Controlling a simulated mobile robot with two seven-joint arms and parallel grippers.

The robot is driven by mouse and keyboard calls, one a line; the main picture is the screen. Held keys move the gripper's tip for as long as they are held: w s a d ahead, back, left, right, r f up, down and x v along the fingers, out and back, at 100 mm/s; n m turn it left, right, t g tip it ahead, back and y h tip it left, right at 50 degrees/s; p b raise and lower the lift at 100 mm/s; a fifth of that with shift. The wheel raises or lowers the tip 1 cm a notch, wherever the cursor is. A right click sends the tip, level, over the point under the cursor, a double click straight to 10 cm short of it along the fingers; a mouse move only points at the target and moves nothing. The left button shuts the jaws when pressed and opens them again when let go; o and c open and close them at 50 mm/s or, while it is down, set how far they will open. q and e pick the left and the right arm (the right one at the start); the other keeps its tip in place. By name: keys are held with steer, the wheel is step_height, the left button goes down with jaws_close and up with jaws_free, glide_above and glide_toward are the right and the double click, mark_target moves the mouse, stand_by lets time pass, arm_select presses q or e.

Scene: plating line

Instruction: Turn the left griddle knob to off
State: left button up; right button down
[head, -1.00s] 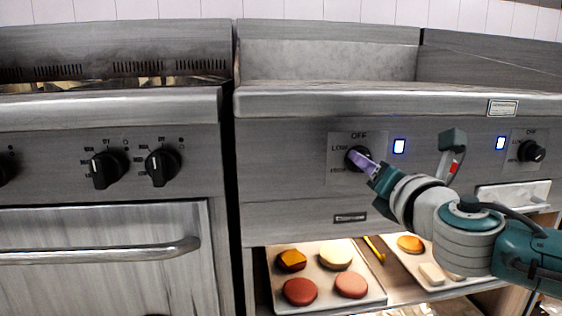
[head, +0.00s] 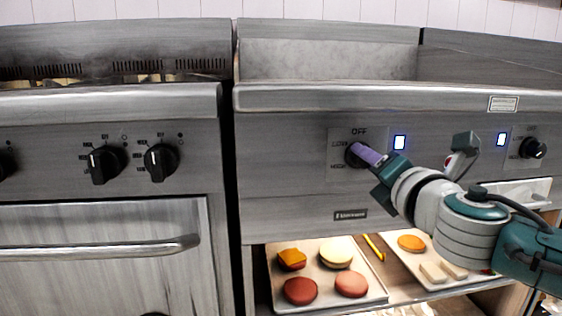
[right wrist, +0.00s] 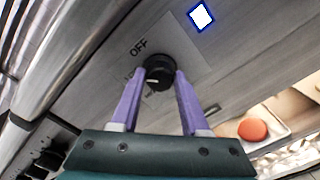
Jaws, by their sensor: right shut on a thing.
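The left griddle knob (head: 352,155) is a round black knob on the griddle's front panel, under the word OFF. In the right wrist view the knob (right wrist: 158,68) sits between the two purple fingers. Its white mark points down-left, away from the OFF label (right wrist: 139,46). My right gripper (head: 364,155) is shut on the knob, coming from the right; it also shows in the right wrist view (right wrist: 159,84). The fingers partly hide the knob in the head view. My left gripper is not in view.
A lit blue-white indicator (head: 400,143) is just right of the knob. The right griddle knob (head: 532,148) is farther right. Stove knobs (head: 106,164) are on the left unit. Below, a tray (head: 330,300) holds patties, cheese and a bun on a shelf.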

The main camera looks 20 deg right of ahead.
steer(key=shift+f+m+b, duration=0.1)
steer(key=shift+m+b, duration=0.6)
steer(key=shift+m, duration=3.6)
steer(key=shift+c, duration=2.1)
jaws_free()
steer(key=shift+d, duration=0.1)
steer(key=p+v, duration=0.2)
steer(key=v, duration=0.8)
